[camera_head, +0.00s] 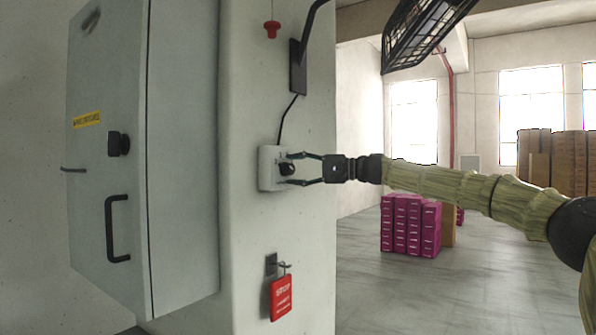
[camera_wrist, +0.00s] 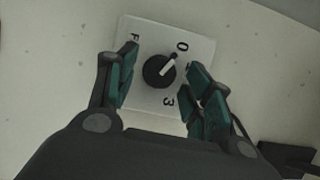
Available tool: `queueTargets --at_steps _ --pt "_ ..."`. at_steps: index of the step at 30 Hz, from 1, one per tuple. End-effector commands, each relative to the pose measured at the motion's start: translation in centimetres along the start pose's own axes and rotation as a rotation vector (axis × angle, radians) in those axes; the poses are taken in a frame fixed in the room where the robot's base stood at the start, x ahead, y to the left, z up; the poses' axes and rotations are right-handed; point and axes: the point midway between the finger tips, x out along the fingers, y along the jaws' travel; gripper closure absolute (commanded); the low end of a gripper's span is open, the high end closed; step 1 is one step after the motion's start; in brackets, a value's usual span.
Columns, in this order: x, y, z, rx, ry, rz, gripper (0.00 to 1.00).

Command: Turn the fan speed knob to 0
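The fan speed knob (camera_head: 287,169) is a round black dial on a white control box (camera_head: 267,168) on the pillar. In the wrist view, the knob (camera_wrist: 157,72) has a white pointer aimed to the upper right, near the printed 0 (camera_wrist: 181,46). An F shows at the plate's upper left and a 3 below the knob; part of the right side's marking is hidden by a finger. My gripper (camera_head: 289,168) is open in front of the box. In the wrist view, my gripper (camera_wrist: 163,62) has one finger on each side of the knob, with visible gaps.
A grey cabinet (camera_head: 182,150) with a black handle stands left. A red stop tag (camera_head: 282,298) hangs below the box, and a red pull (camera_head: 272,29) hangs above. A black fan cage (camera_head: 425,30) is at upper right. Magenta boxes (camera_head: 410,226) stand on the floor behind.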

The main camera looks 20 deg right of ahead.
Motion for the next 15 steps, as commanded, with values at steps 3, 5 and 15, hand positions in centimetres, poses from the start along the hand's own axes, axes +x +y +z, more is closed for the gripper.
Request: queueTargets --at_steps 3,5,15 --pt "0.1 0.0 0.0 0.0 -0.001 0.0 0.49" --pt "0.0 0.0 0.0 0.0 -0.001 0.0 0.49" --pt "-3.8 0.0 0.0 0.001 0.0 -0.002 0.49"
